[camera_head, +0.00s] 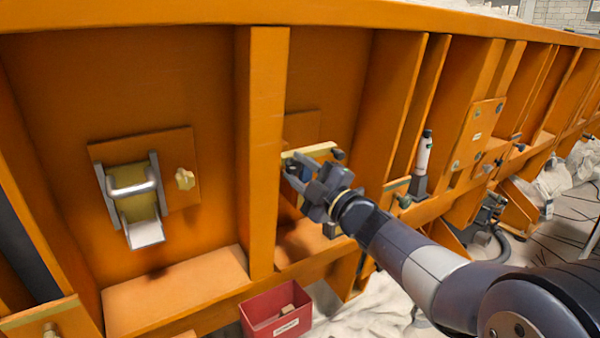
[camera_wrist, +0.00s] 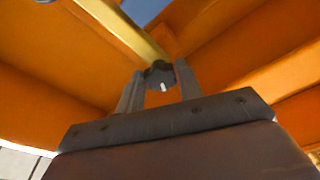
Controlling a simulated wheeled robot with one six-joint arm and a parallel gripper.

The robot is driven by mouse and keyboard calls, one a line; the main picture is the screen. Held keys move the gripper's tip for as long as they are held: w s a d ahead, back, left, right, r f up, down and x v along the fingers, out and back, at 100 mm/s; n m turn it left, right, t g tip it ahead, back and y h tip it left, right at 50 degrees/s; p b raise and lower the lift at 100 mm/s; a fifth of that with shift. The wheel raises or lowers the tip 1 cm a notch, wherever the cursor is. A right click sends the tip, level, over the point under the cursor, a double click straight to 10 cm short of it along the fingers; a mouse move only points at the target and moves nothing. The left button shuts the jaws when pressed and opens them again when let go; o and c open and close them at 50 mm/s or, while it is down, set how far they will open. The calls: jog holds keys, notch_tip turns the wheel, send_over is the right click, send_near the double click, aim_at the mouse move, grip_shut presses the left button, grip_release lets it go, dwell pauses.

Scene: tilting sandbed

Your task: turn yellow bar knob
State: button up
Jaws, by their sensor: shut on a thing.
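A yellow bar (camera_wrist: 118,28) runs diagonally across the upper part of the wrist view, and a dark knob (camera_wrist: 160,74) with a small white mark sits near its lower end. My gripper (camera_wrist: 159,70) has one grey finger on each side of this knob and is shut on it. In the head view, my gripper (camera_head: 304,160) is at the yellow bar (camera_head: 298,153), just right of a thick orange upright. I cannot tell the knob's turn angle.
A latch with a silver handle (camera_head: 133,187) and a small yellow knob (camera_head: 185,179) are on a panel at left. A red bin (camera_head: 276,312) stands below. Orange ribs (camera_head: 262,150) bound the bay.

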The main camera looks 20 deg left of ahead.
jog(key=m, duration=0.3)
jog(key=m+t, duration=0.1)
jog(key=m, duration=0.2)
jog(key=shift+a+f+b, duration=0.1)
jog(key=shift+f+b, duration=0.1)
jog(key=shift+b, duration=0.2)
jog(key=shift+s+m+t+b, duration=0.15)
jog(key=shift+m+t, duration=0.3)
jog(key=shift+m, duration=1.05)
jog(key=shift+w+m+t+b, duration=0.15)
jog(key=shift+m+t, duration=0.3)
jog(key=shift+m, duration=1.05)
jog(key=shift+s, duration=0.1)
jog(key=o, duration=0.6)
jog(key=shift+s, duration=0.1)
jog(key=b+v, duration=0.1)
jog(key=v, duration=0.9)
jog(key=shift+s+d, duration=0.25)
jog(key=shift+s, duration=0.05)
